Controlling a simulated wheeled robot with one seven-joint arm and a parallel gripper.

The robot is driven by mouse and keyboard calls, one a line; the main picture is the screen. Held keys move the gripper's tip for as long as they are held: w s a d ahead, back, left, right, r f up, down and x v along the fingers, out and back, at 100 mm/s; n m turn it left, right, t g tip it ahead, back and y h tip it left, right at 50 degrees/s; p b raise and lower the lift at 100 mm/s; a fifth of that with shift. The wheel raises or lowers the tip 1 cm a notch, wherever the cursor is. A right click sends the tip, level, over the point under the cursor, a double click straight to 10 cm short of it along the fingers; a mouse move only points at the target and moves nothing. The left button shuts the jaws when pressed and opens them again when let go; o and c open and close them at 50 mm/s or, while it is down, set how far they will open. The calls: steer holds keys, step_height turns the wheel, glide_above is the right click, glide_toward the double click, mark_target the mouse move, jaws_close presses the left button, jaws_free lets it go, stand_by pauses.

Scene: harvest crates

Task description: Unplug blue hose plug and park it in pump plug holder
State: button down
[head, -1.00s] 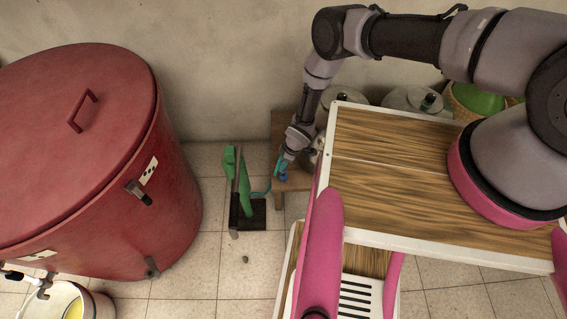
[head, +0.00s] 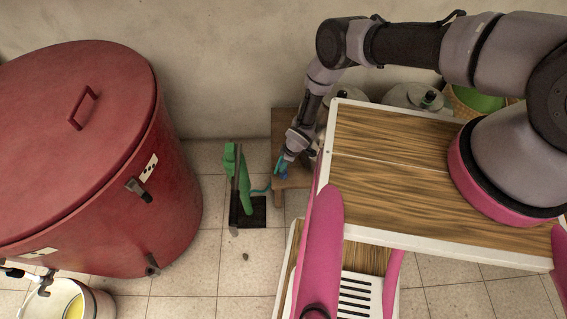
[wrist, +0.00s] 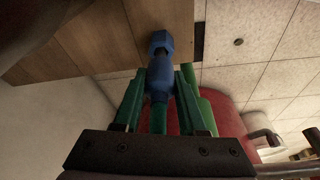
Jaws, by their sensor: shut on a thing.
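A blue hose plug (wrist: 158,72) is between the green fingers of my gripper (wrist: 160,88) in the wrist view, and the gripper is shut on it. The plug's hexagonal end points away from my gripper, over brown wood. In the head view my gripper (head: 283,166) is low over the small wooden stool (head: 290,182), and the plug is only a small blue patch there. I cannot tell whether the plug touches a socket. A green pump (head: 240,180) stands on the floor to the left, with a thin teal hose (head: 260,189) running towards my gripper. Its plug holder is not clearly visible.
A large red drum (head: 110,190) fills the left side, with a white bucket (head: 98,305) below it. Grey lidded containers (head: 405,95) and a basket (head: 455,100) stand along the wall. Tiled floor is free between the drum and the pump.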

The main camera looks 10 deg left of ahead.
steer(key=shift+f, duration=0.9)
steer(key=shift+c, duration=2)
jaws_free()
steer(key=v, duration=1)
steer(key=shift+r, duration=0.4)
steer(key=shift+d, duration=0.1)
